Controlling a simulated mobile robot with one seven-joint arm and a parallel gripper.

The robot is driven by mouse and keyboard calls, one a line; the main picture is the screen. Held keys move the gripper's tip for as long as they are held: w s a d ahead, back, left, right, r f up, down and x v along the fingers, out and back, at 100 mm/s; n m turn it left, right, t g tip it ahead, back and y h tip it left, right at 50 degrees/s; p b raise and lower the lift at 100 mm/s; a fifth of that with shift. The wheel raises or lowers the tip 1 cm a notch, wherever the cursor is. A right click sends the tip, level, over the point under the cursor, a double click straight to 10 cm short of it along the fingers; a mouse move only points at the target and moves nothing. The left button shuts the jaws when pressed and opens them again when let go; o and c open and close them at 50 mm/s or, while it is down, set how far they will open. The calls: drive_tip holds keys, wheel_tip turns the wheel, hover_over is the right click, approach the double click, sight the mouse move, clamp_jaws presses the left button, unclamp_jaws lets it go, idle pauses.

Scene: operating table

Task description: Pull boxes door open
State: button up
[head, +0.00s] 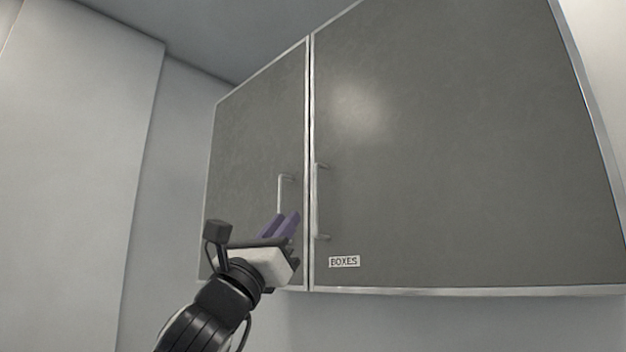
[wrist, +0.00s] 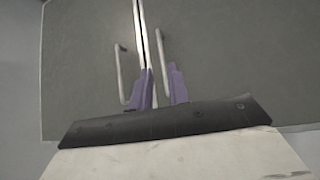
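The boxes door (head: 450,150) is the large grey right-hand cabinet door, with a "BOXES" label (head: 344,262) near its lower left corner. It looks shut. Its upright metal handle (head: 317,200) is by the left edge; in the wrist view this handle (wrist: 164,65) lines up with the gap between my fingers. My gripper (head: 286,218) has two purple fingers, apart and empty, pointing up toward the doors. In the head view it overlaps the left door, left of the boxes handle. In the wrist view, the gripper (wrist: 161,80) shows no clear contact with the handle.
The left door (head: 250,140) is also shut, with its own handle (head: 281,190) close behind my gripper in the head view; that handle (wrist: 121,75) is left of my fingers in the wrist view. Pale wall panels (head: 70,180) stand at the left.

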sight(315, 185)
drive_tip(key=p+x, duration=0.3)
drive_tip(key=x, duration=0.4)
drive_tip(key=p+x, duration=0.3)
drive_tip(key=x, duration=0.4)
drive_tip(key=shift+w+d+f+p, duration=0.15)
drive_tip(key=shift+w+f+p, duration=0.05)
drive_tip(key=shift+w+p, duration=0.1)
clamp_jaws()
drive_tip(key=shift+s, duration=0.1)
